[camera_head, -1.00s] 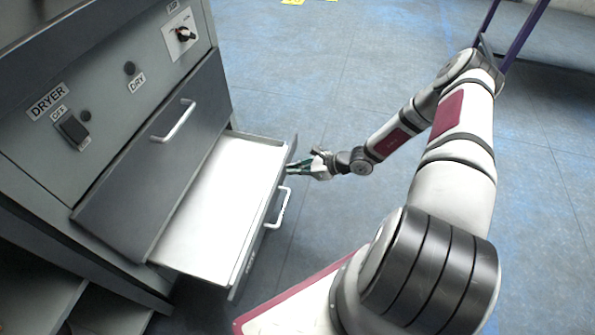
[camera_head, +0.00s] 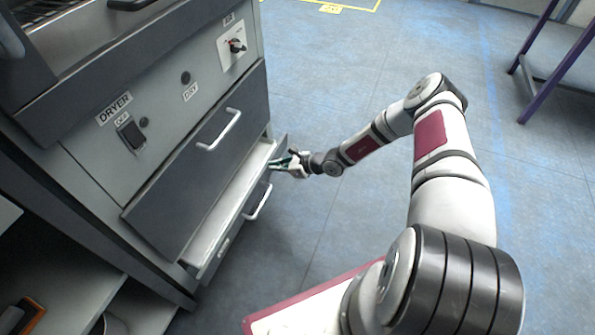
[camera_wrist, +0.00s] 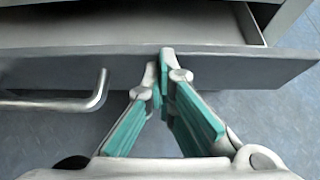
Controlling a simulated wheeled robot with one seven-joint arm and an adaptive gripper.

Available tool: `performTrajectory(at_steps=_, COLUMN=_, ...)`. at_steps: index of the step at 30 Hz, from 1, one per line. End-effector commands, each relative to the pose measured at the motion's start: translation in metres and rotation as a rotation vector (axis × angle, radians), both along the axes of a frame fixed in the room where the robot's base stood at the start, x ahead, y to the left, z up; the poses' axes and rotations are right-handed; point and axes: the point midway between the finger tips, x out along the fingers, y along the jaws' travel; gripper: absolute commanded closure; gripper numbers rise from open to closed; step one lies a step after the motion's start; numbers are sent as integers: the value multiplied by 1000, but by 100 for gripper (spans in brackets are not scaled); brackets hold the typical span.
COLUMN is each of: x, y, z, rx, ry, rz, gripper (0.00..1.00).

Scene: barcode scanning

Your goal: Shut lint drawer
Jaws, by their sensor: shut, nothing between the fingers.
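The lint drawer (camera_head: 213,222) is the lower drawer of the grey dryer (camera_head: 160,100). It stands partly open, with a narrow strip of its pale inside showing. Its bar handle (camera_head: 259,203) is on the front; the handle also shows at the left in the wrist view (camera_wrist: 60,103). My gripper (camera_head: 280,162) is at the far end of the drawer front, to the right of the handle in the wrist view. Its teal fingers (camera_wrist: 165,72) are shut with nothing between them. The fingertips are at the front panel (camera_wrist: 225,65) and appear to touch it.
A closed upper drawer (camera_head: 195,160) with its own handle (camera_head: 220,130) is above. A switch (camera_head: 132,134) and a knob (camera_head: 236,46) are on the panel. Open shelves (camera_head: 60,260) are at lower left. A purple-legged table (camera_head: 555,70) stands far right. The floor between is clear.

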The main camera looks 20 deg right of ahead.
Motion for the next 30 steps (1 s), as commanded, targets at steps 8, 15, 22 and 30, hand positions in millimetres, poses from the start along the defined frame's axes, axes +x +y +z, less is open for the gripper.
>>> performTrajectory(at_steps=8, x=38, y=39, z=-1, rx=-2, ry=0, rz=2, gripper=100)
performTrajectory(at_steps=15, x=49, y=49, z=-1, rx=0, ry=1, rz=0, gripper=100)
performTrajectory(at_steps=22, x=50, y=50, z=-1, rx=1, ry=1, rz=0, gripper=100)
performTrajectory(at_steps=30, x=49, y=48, z=0, rx=0, ry=0, rz=1, gripper=100)
